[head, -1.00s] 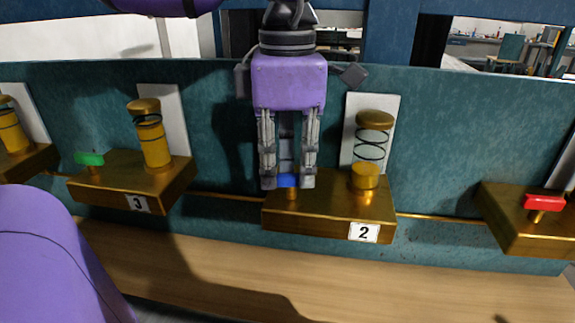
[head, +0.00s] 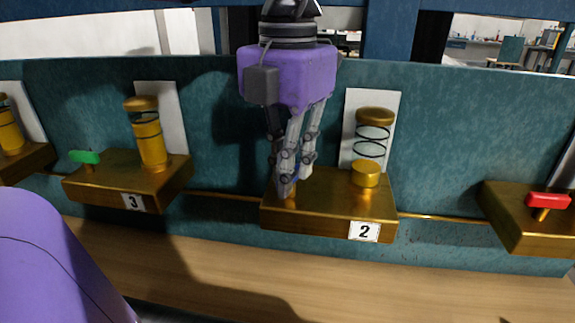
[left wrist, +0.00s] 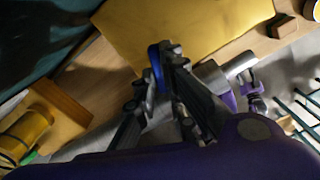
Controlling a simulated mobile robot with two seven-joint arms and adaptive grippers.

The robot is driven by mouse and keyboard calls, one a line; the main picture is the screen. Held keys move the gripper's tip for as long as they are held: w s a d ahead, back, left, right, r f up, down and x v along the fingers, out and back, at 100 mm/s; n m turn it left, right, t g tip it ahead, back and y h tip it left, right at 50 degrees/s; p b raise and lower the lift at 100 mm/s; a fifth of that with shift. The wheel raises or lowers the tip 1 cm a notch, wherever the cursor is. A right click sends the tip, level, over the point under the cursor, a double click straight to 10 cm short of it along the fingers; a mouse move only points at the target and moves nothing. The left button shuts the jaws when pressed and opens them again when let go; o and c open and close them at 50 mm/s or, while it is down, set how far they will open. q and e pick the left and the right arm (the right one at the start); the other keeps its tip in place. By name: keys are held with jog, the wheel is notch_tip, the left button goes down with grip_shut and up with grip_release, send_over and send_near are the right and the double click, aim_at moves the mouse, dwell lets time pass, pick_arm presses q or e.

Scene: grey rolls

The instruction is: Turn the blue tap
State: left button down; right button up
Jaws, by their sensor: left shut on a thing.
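The blue tap (left wrist: 156,66) stands on the gold block numbered 2 (head: 318,224). In the head view my left gripper (head: 288,186) points straight down at the left part of this block, and its fingers hide nearly all of the tap. In the left wrist view the blue handle shows as a thin bar between the fingertips. My left gripper is shut on it. Its palm is turned at an angle to the back panel.
Right of the tap on block 2 stands a clear cylinder (head: 371,140) with a gold cap and a low gold fill. A green tap (head: 84,157) and block 3 (head: 108,190) are to the left. A red tap (head: 548,200) is to the right. A wooden ledge (head: 400,285) runs in front.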

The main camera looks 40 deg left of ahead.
pick_arm(q)
jog(key=shift+w+n, duration=0.1)
jog(key=shift+n, duration=1.6)
jog(key=c, duration=1.8)
grip_release()
jog(key=shift+d, duration=0.1)
notch_tip(320, 180, up, 12)
jog(key=shift+r, duration=0.1)
